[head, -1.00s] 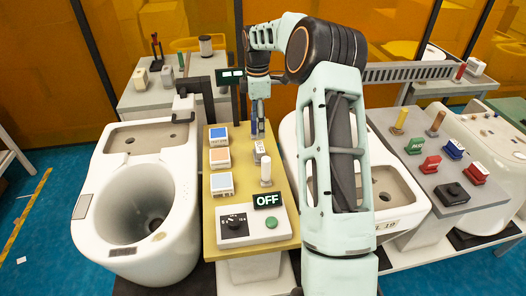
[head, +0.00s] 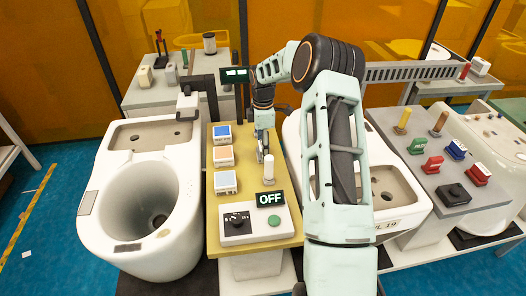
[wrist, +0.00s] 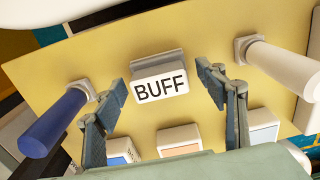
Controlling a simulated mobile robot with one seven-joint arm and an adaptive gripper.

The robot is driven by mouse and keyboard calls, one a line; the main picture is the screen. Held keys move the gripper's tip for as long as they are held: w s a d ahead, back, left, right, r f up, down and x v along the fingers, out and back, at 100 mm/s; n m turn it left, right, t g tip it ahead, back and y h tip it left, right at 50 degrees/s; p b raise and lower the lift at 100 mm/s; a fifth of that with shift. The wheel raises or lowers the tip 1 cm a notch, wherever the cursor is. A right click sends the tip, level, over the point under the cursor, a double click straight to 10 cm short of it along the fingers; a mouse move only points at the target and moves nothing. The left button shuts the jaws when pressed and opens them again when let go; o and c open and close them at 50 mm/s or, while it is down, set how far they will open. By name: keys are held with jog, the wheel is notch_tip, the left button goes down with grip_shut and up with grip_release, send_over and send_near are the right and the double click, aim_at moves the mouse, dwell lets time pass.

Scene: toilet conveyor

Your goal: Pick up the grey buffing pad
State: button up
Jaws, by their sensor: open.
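The grey buffing pad (wrist: 158,58) is a small grey block with a white face marked "BUFF". In the wrist view it sits on the yellow board, between my fingers. My gripper (wrist: 162,82) is open, with one finger to the left of the pad and one to the right. Gaps show between the fingers and the pad. In the head view my gripper (head: 263,152) is low over the yellow board (head: 241,198), and the pad is mostly hidden by it.
A blue-handled cylinder (wrist: 58,118) and a white cylinder (wrist: 280,62) flank the pad. Blue and orange-topped blocks (head: 223,156) line the board's left side. A control box (head: 236,226) with an "OFF" sign (head: 270,199) is at the front. Toilets (head: 105,205) stand on both sides.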

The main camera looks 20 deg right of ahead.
jog(key=c, duration=1.3)
jog(key=shift+c, duration=0.2)
jog(key=shift+r, duration=0.15)
jog(key=shift+r, duration=0.25)
notch_tip(320, 180, up, 2)
jog(key=shift+w+r, duration=0.1)
jog(key=s+d+r+b, duration=0.2)
jog(key=s+d+r, duration=0.4)
jog(key=s+r, duration=0.4)
jog(key=shift+s+d, duration=0.4)
jog(key=shift+s, duration=0.8)
